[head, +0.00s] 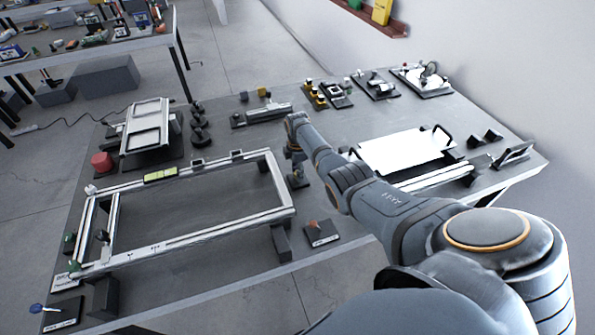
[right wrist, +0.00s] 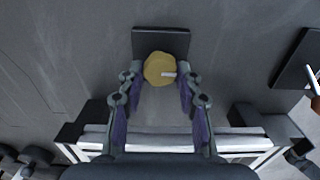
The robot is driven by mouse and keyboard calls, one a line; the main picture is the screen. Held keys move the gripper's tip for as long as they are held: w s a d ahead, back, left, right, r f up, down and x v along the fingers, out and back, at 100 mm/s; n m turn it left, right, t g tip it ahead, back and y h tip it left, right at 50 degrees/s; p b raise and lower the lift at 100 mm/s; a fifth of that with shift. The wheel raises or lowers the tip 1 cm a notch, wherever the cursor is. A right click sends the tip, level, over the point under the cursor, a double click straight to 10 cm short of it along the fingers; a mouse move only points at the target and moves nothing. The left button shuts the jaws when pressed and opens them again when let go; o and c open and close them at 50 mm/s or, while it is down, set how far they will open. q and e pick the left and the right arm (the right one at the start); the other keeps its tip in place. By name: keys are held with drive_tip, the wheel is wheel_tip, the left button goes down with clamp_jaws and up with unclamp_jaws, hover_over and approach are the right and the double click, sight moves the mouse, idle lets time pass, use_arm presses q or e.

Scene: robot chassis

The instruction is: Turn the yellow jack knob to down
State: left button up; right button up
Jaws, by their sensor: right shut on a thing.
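The yellow jack knob (right wrist: 159,68) shows in the right wrist view as a round knob in front of a dark plate (right wrist: 162,40). In the head view my right gripper (head: 295,160) reaches down at the right end of the silver chassis frame (head: 228,229); the knob is hidden there behind my arm. My left gripper is not in view.
The frame stands on a grey table with a red knob (head: 102,162) and a white panel (head: 405,152) on it. A small dark plate with an orange-tipped part (head: 321,232) lies right of the frame. The inside of the frame is clear.

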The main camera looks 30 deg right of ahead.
drive_tip(key=o, duration=1.2)
drive_tip(key=shift+c, duration=0.2)
drive_tip(key=shift+r, duration=0.3)
wheel_tip(320, 180, up, 11)
drive_tip(key=shift+r, duration=0.2)
drive_tip(key=shift+f, duration=0.1)
